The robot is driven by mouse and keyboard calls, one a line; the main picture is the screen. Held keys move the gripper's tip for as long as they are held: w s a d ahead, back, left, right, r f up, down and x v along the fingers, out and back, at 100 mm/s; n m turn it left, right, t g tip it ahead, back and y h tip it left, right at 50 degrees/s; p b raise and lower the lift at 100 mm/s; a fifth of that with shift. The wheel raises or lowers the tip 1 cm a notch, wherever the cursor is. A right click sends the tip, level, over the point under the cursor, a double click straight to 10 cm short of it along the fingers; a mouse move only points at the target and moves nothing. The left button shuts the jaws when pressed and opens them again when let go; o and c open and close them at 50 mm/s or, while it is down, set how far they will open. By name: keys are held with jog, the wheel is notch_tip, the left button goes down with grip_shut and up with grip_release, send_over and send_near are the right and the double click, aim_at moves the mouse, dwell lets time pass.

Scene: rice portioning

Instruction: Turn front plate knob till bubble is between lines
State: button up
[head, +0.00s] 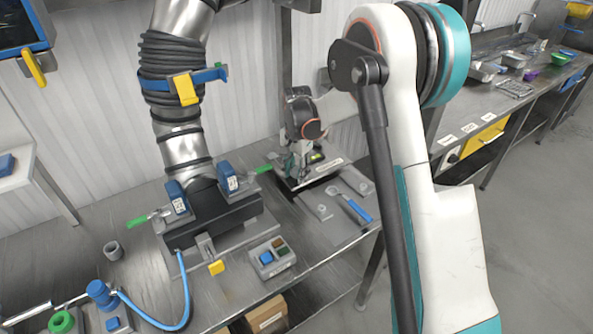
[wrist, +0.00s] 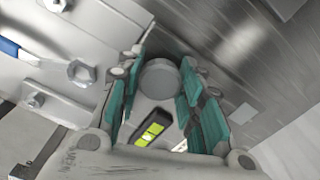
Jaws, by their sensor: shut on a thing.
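The round grey knob (wrist: 160,80) sits between the teal fingers of my gripper (wrist: 162,98) in the wrist view. The fingers are closed on either side of it. A black spirit level with a yellow-green vial (wrist: 153,132) lies close to the knob. The vial is small and tilted in the picture, so I cannot tell where its bubble sits against the lines. In the head view my gripper (head: 297,160) is down at the grey plate (head: 325,168), beside the level (head: 315,157). The gripper hides the knob there.
A blue-handled wrench (head: 355,210) lies on the metal plate to the right, near bolt heads. A large pipe machine (head: 210,210) with blue clamps stands left of my gripper. A button box (head: 270,257) sits in front. The bench edge is close on the right.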

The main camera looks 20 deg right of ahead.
aim_at(296, 170)
dwell(0.4)
jog(key=o, duration=1.1)
jog(key=shift+c, duration=0.2)
jog(key=shift+r, duration=0.1)
notch_tip(296, 170, up, 12)
